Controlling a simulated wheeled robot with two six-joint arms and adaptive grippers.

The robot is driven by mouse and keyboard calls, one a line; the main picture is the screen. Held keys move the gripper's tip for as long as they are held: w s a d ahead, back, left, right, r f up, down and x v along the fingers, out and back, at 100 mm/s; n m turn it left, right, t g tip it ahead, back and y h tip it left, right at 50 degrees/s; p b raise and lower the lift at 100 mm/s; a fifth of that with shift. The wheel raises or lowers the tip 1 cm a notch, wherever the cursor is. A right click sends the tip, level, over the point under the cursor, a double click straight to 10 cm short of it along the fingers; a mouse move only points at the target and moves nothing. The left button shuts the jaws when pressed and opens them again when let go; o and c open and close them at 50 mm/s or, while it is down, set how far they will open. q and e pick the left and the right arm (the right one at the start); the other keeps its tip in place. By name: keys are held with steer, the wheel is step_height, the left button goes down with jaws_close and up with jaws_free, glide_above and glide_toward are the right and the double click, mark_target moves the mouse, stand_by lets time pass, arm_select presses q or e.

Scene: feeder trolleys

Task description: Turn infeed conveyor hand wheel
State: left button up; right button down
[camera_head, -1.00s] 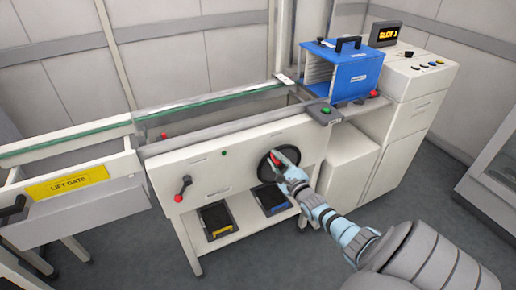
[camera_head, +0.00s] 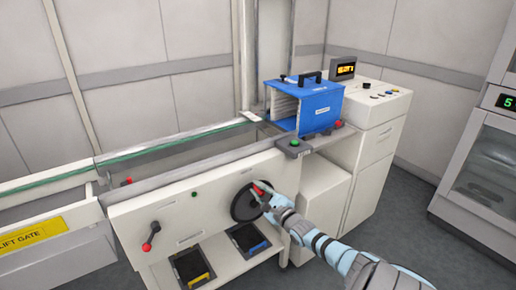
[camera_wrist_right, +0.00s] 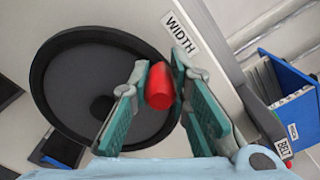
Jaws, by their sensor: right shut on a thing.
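The black hand wheel (camera_head: 243,205) is on the front panel of the white infeed conveyor (camera_head: 130,215), and it fills the left of the right wrist view (camera_wrist_right: 70,85). Its red handle knob (camera_wrist_right: 160,86) sits between the green finger pads of my right gripper (camera_wrist_right: 163,105). The right gripper is shut on this red knob, at the wheel's upper right rim in the head view (camera_head: 264,193). A "WIDTH" label (camera_wrist_right: 180,34) is beside the wheel. My left gripper is not in view.
A red-knobbed lever (camera_head: 152,236) is left of the wheel. Two black trays (camera_head: 190,268) sit below the panel. A blue magazine (camera_head: 318,108) stands on the conveyor's right end, beside a white control cabinet (camera_head: 375,115). A yellow "LIFT GATE" label (camera_head: 32,235) is at far left.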

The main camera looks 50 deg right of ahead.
steer(key=shift+r, duration=0.15)
steer(key=c, duration=1.5)
jaws_free()
steer(key=v, duration=1.2)
steer(key=shift+s, duration=0.1)
